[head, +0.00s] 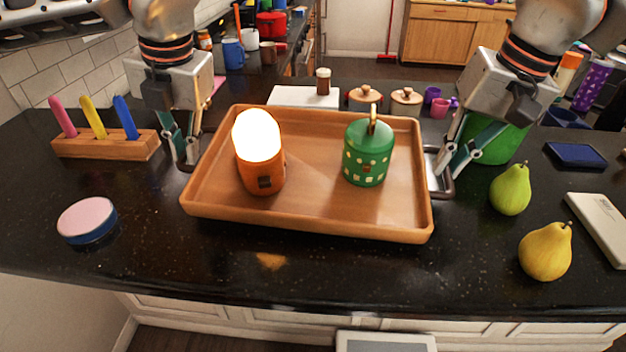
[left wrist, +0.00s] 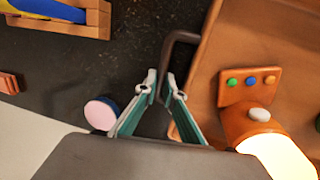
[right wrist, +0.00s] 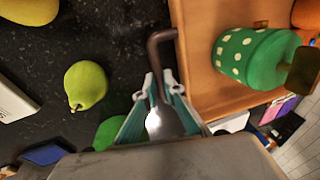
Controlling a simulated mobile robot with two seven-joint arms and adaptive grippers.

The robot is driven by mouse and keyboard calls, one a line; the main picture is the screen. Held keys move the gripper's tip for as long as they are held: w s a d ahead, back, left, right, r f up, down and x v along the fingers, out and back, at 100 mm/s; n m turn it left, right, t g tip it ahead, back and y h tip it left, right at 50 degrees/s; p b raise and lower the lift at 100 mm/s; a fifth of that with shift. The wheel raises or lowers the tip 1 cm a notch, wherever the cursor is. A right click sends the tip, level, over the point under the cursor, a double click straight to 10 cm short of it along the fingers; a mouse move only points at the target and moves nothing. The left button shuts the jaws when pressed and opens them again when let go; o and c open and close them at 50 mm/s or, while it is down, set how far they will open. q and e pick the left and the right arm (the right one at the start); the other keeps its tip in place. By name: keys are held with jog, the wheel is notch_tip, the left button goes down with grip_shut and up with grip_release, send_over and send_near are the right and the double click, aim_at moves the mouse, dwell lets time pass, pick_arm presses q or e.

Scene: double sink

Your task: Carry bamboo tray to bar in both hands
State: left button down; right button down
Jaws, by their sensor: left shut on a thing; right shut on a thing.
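The bamboo tray (head: 310,217) is a brown rectangular tray with raised rims and a dark metal handle at each end. An orange lamp with a glowing white top (head: 258,160) and a green dotted lidded pot (head: 368,152) stand upright in it. My left gripper (head: 186,165) is shut on the tray's left handle (left wrist: 178,40). My right gripper (head: 443,180) is shut on the tray's right handle (right wrist: 160,42). Whether the tray touches the black counter or hangs just above it, I cannot tell.
A wooden block with colored handles (head: 105,145) and a pink-topped round tin (head: 87,220) are at left. A green pear (head: 511,189), a yellow pear (head: 546,252) and a pale box (head: 600,226) are at right. A white board (head: 303,96) and wooden-lidded jars (head: 405,102) stand behind. The front strip is clear.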

pick_arm(q)
jog(key=shift+f, duration=0.65)
pick_arm(e)
jog(key=shift+f, duration=0.65)
pick_arm(q)
jog(key=c, duration=2.1)
grip_release()
jog(key=shift+c, duration=0.2)
pick_arm(e)
jog(key=c, duration=2.1)
grip_release()
jog(key=shift+c, duration=0.2)
pick_arm(q)
jog(key=shift+r, duration=0.2)
pick_arm(e)
jog(key=shift+r, duration=0.2)
pick_arm(q)
jog(key=v, duration=1.1)
jog(key=shift+r, duration=0.3)
pick_arm(e)
jog(key=v, duration=1.1)
jog(key=shift+s+r, duration=0.2)
jog(key=shift+r, duration=0.15)
pick_arm(q)
jog(key=shift+s+d, duration=0.1)
jog(key=shift+s, duration=0.05)
pick_arm(e)
jog(key=shift+d, duration=0.1)
